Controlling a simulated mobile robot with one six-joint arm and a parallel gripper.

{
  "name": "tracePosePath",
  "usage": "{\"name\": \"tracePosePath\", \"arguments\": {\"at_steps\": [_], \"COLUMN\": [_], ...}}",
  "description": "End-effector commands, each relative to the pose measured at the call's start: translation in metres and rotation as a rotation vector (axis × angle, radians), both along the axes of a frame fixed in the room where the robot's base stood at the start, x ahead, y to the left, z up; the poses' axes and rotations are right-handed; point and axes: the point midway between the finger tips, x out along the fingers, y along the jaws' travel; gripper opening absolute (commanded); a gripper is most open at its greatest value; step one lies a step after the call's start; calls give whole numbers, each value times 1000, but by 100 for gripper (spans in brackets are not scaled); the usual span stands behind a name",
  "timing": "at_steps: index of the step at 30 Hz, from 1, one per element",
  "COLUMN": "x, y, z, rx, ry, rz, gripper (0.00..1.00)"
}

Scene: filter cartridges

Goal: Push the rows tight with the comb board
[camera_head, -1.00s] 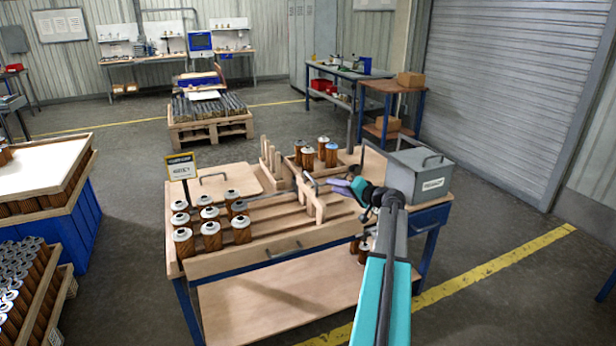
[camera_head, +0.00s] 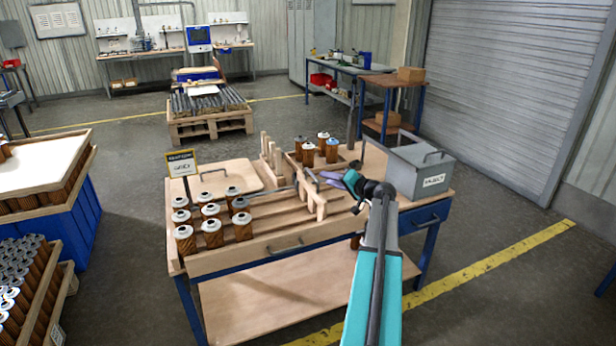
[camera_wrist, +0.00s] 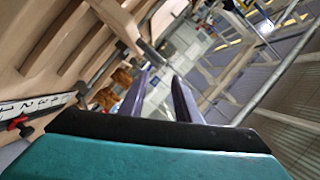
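The wooden comb board (camera_head: 309,198) with a metal handle stands upright across the bench's long rails, right of the cartridges. Rows of brown cartridges with white tops (camera_head: 212,228) stand at the left end of the rails, apart from the board. My gripper (camera_head: 324,180) is just right of the board, close to its handle; I cannot tell whether it touches. In the wrist view my two purple fingers (camera_wrist: 158,95) are apart with nothing seen between them. Pale wood and a dark metal bar (camera_wrist: 103,66) show left of them.
A second wooden piece with upright posts (camera_head: 268,152) stands at the back of the bench. A tray behind holds several cartridges, one blue (camera_head: 332,150). A sign (camera_head: 181,163) and a flat board with a handle (camera_head: 222,178) are back left.

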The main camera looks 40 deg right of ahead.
Motion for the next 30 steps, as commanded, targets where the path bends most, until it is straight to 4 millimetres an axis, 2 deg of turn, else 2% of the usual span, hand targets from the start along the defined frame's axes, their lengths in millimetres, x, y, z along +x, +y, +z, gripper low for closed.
{"name": "tracePosePath", "arguments": {"at_steps": [6, 21, 30], "x": [30, 90, 106], "y": [-4, -8, -9], "z": [-4, -18, -23], "rx": [-1, 0, 0], "ry": [0, 0, 0], "rz": [2, 0, -2], "gripper": [29, 29, 29]}}
